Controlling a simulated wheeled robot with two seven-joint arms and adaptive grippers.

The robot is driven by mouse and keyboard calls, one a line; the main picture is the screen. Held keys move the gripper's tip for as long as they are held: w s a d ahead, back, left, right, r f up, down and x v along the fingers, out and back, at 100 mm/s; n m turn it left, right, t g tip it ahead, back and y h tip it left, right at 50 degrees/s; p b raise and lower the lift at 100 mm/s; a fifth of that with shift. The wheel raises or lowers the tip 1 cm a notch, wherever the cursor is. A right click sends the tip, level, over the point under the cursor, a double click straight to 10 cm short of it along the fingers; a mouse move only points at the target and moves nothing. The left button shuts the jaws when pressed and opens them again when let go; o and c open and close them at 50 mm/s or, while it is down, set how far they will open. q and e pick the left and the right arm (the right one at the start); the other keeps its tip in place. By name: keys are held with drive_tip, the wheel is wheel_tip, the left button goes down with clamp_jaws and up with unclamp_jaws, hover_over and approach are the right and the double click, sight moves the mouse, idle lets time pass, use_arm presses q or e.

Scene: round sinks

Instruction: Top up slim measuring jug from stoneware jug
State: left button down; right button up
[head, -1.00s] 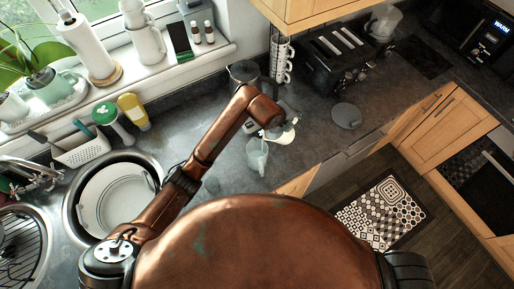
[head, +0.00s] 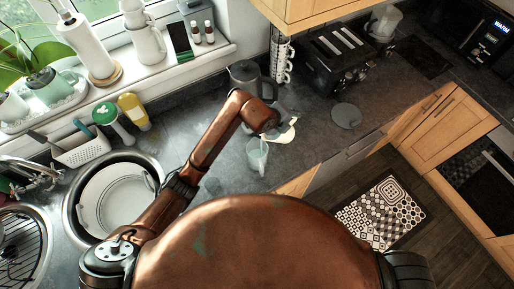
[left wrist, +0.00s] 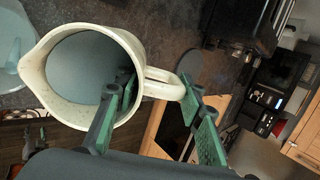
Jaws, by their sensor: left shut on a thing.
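The stoneware jug (head: 283,134) is cream and hangs beside the measuring jug, with its spout side toward it. In the left wrist view the stoneware jug (left wrist: 133,48) shows its open mouth and smooth grey-blue contents. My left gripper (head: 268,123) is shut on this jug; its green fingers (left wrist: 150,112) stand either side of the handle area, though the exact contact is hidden. The slim measuring jug (head: 257,154) is clear and stands upright on the worktop, with bluish contents. Its edge shows at the left in the wrist view (left wrist: 12,52). No stream is clearly visible. My right gripper is not in view.
A dark kettle (head: 246,78) stands behind my left gripper, near a mug rack (head: 282,62) and a toaster (head: 342,62). A grey disc (head: 346,116) lies to the right. A round sink (head: 72,222) with plates is at left. Worktop left of the measuring jug is mostly clear.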

use_arm(q)
drive_tip(key=shift+s+a+r+t+h, duration=0.1)
drive_tip(key=shift+s+a+t+h, duration=0.2)
drive_tip(key=shift+h, duration=0.4)
idle(0.5)
drive_tip(key=shift+a+r+t, duration=0.15)
drive_tip(key=shift+r+t, duration=0.2)
drive_tip(key=shift+t, duration=0.05)
idle(0.6)
idle(0.5)
drive_tip(key=shift+w+d+f, duration=0.1)
drive_tip(key=shift+d+f, duration=0.1)
drive_tip(key=shift+d, duration=0.05)
drive_tip(key=shift+w+d+g+y, duration=0.35)
drive_tip(key=shift+g+y, duration=0.35)
drive_tip(key=w+d+f+g+y, duration=0.1)
drive_tip(key=d+f+g+y, duration=0.1)
drive_tip(key=f, duration=0.3)
drive_tip(key=w+d+f+g+y, duration=0.1)
drive_tip(key=d+f+g+y, duration=0.1)
drive_tip(key=f+y, duration=0.2)
drive_tip(key=shift+w+d+f+m, duration=0.3)
drive_tip(key=shift+w+f, duration=0.1)
drive_tip(key=shift+f, duration=0.2)
